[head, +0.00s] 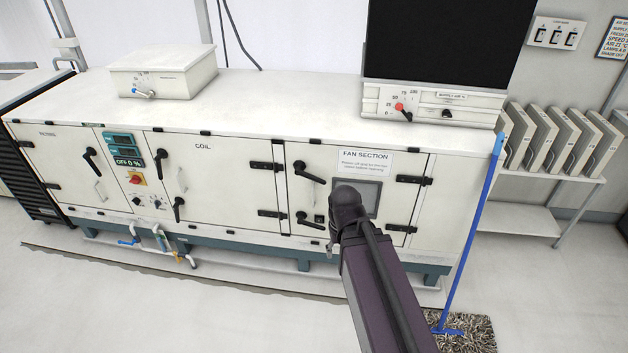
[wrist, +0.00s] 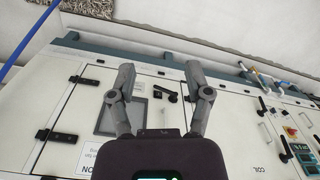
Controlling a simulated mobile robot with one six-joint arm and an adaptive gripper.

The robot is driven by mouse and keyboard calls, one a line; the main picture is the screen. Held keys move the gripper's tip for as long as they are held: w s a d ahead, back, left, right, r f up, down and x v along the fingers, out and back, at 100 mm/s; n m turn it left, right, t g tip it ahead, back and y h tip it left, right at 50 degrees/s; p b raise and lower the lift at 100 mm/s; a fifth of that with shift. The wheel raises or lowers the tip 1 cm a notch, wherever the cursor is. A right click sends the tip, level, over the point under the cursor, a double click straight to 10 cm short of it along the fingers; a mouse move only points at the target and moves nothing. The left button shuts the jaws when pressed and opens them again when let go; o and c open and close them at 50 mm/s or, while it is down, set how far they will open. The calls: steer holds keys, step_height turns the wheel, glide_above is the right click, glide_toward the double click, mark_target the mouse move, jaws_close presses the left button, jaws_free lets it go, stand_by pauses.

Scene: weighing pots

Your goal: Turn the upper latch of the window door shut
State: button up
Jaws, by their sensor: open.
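The lower latch (head: 311,221) slants much the same way. I cannot make out the upper latch there. My gripper (wrist: 160,70) is open and empty in front of the door; in the head view my arm mostly hides it.
Black hinges (head: 413,180) are on the door's right side. A blue pole (head: 472,235) stands at the cabinet's right end by a mat (head: 470,337). The COIL door (head: 225,180) is to the left. The floor in front is mostly clear.

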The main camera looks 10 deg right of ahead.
steer(key=w+a+f+m+t+y+b, duration=0.2)
steer(key=w+a+f+t+y+b, duration=0.2)
steer(key=w+f+b, duration=0.35)
steer(key=m+t+h+b, duration=0.1)
steer(key=m+t+b, duration=1.3)
steer(key=m+b, duration=0.7)
glide_toward(316, 181)
steer(key=s+n+b, duration=0.2)
steer(key=s, duration=0.1)
steer(key=shift+w+d+r, duration=0.15)
steer(key=shift+w+d, duration=0.1)
steer(key=shift+d, duration=0.05)
steer(key=shift+w, duration=0.15)
steer(key=w, duration=0.4)
steer(key=w+a, duration=0.1)
steer(key=w, duration=0.3)
steer(key=w+a, duration=0.1)
steer(key=w, duration=0.4)
steer(key=shift+w+a, duration=0.15)
